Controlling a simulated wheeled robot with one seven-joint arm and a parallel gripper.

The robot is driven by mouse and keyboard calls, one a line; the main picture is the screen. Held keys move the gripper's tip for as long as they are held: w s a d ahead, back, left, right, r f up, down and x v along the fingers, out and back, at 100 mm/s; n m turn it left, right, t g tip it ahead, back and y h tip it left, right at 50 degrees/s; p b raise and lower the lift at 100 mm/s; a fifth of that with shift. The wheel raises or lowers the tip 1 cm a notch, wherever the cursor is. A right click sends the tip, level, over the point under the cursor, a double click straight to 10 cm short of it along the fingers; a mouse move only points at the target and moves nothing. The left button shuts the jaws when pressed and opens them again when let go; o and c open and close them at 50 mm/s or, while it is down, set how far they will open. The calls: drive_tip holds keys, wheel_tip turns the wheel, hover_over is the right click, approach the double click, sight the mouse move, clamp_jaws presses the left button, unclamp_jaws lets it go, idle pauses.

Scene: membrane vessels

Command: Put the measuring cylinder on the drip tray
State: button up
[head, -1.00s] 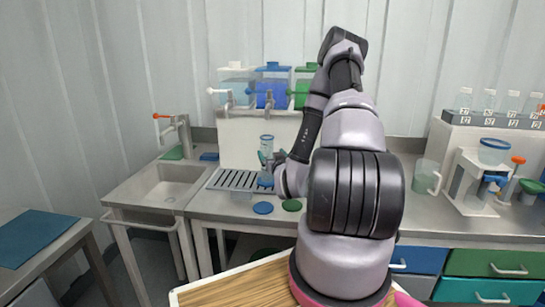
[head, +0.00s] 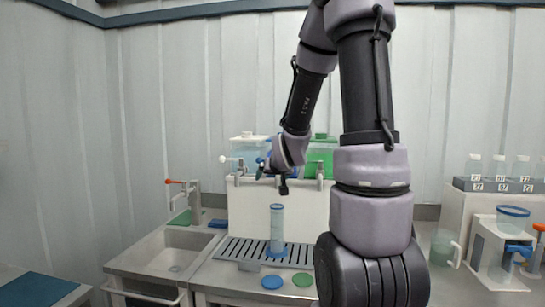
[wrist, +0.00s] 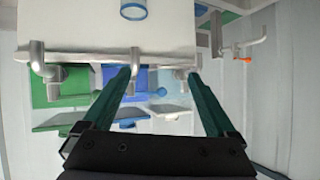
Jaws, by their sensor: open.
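The measuring cylinder (head: 277,222), clear with a blue base and blue bands, stands upright on the slotted drip tray (head: 237,247). Its blue end also shows at the top edge of the wrist view (wrist: 133,9). My gripper (head: 272,178) is above the cylinder and apart from it, in front of the tanks. In the wrist view my gripper (wrist: 160,74) is open, with nothing between its two green fingers.
Tanks with taps, including a green one (head: 320,158), stand on a white block (head: 252,208) behind the tray. A sink (head: 178,248) is left. Blue (head: 272,282) and green (head: 303,280) discs lie in front. A jug (head: 442,247) stands right.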

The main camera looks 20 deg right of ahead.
drive_tip(key=s+a+r+g+y, duration=0.1)
drive_tip(key=s+a+r, duration=0.2)
drive_tip(key=s, duration=0.5)
drive_tip(key=s+a+r+g+y, duration=0.1)
drive_tip(key=s+a+r, duration=0.3)
drive_tip(key=s, duration=0.5)
drive_tip(key=s+a+r+g+y, duration=0.2)
drive_tip(key=s+a+r, duration=0.1)
drive_tip(key=s, duration=0.5)
drive_tip(key=shift+s+a+r+m, duration=0.25)
drive_tip(key=shift+a+r+m, duration=0.05)
drive_tip(key=shift+r, duration=0.4)
